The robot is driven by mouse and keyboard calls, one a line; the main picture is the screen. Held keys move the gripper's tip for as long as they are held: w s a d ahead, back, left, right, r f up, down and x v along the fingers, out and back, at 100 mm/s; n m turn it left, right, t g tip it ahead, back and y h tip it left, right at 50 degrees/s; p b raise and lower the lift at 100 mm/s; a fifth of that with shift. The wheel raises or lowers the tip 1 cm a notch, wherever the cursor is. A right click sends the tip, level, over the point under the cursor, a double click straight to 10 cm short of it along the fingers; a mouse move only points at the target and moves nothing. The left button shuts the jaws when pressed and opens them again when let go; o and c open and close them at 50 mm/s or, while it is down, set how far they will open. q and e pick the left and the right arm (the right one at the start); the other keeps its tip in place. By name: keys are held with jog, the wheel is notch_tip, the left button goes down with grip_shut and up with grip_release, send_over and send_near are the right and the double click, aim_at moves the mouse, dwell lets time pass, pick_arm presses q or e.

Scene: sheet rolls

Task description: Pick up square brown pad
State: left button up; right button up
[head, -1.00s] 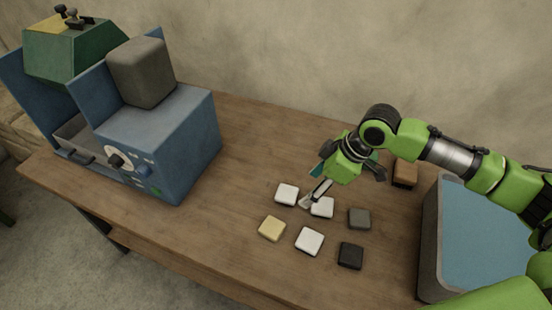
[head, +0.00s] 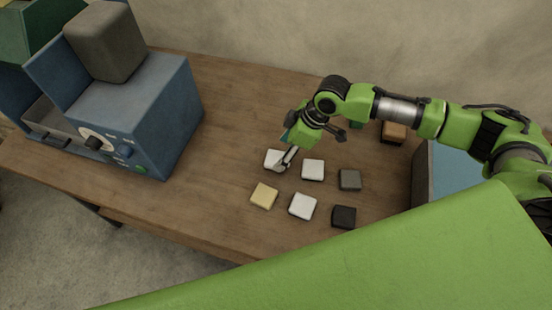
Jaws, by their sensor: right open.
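The brown pad (head: 395,131) lies at the back right of the wooden table, just beyond my right forearm, which partly covers it. My right gripper (head: 311,150) is open and empty, left of the brown pad and apart from it. One of its fingers hangs over the left white pad (head: 272,158) and hides part of it; I cannot tell whether they touch. My left gripper is not in view.
Near the gripper lie two more white pads (head: 313,170) (head: 302,206), a grey pad (head: 349,180), a dark pad (head: 343,217) and a yellow pad (head: 264,195). A blue machine (head: 150,115) stands left. A blue-topped grey bin (head: 424,175) stands right.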

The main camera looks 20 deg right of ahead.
aim_at(276, 159)
jog(key=p+x, duration=0.1)
jog(key=x, duration=0.3)
jog(key=shift+d+f, duration=0.1)
jog(key=shift+f, duration=0.1)
jog(key=c, duration=1.2)
jog(key=shift+r, duration=0.1)
jog(key=shift+c, duration=0.2)
